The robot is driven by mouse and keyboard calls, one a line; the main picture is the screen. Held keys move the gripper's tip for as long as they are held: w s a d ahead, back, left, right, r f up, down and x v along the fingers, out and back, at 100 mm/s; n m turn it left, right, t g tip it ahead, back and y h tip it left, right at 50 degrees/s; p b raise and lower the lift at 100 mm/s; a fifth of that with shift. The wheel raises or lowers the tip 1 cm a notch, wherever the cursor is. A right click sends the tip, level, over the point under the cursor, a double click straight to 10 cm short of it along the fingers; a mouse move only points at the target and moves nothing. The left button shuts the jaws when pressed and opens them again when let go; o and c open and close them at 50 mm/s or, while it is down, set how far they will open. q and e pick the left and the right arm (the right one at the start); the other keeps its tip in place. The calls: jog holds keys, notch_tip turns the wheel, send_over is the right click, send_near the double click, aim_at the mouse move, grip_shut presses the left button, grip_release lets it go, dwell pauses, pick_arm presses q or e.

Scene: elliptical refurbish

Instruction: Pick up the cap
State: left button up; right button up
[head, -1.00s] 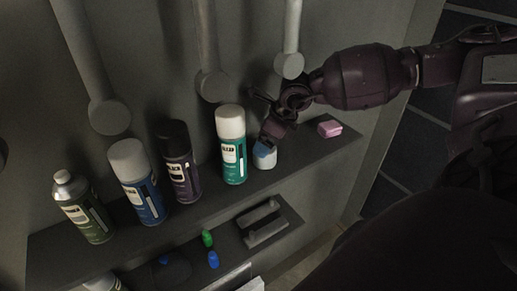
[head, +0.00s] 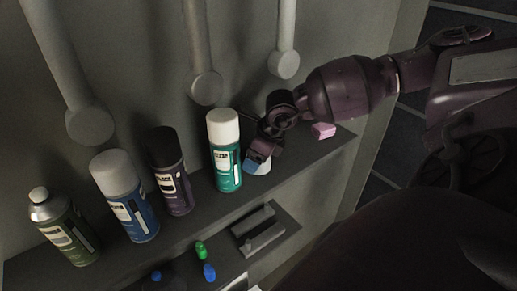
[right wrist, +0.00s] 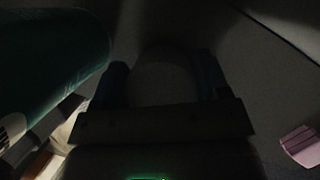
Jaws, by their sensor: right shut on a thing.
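The cap (head: 264,169) is a small whitish piece on the upper shelf, just right of the teal spray can (head: 226,158). My right gripper (head: 258,160) is over it and shut on it, hiding most of it. A blue patch shows at the fingers. In the right wrist view the cap (right wrist: 165,75) is a dark rounded shape between the two fingers, very dim. I cannot tell whether it still touches the shelf. My left gripper is not in view.
Purple (head: 173,180), blue (head: 128,203) and green (head: 66,235) spray cans stand to the left on the shelf. A pink block (head: 323,131) lies to the right. Grey rods (head: 205,87) hang on the wall behind. A lower shelf holds a grey tray (head: 258,230) and small coloured pieces.

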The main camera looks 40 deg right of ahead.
jog(key=shift+r, duration=0.3)
notch_tip(320, 180, up, 2)
jog(key=shift+r+b, duration=0.15)
jog(key=shift+b, duration=0.3)
jog(key=shift+s+d+r, duration=0.2)
jog(key=shift+s+d, duration=0.1)
jog(key=shift+s, duration=0.2)
jog(key=s+d, duration=0.3)
jog(key=s, duration=0.4)
jog(key=s+d, duration=0.4)
jog(key=s, duration=0.4)
jog(key=shift+d+b, duration=0.3)
jog(key=shift+b, duration=0.05)
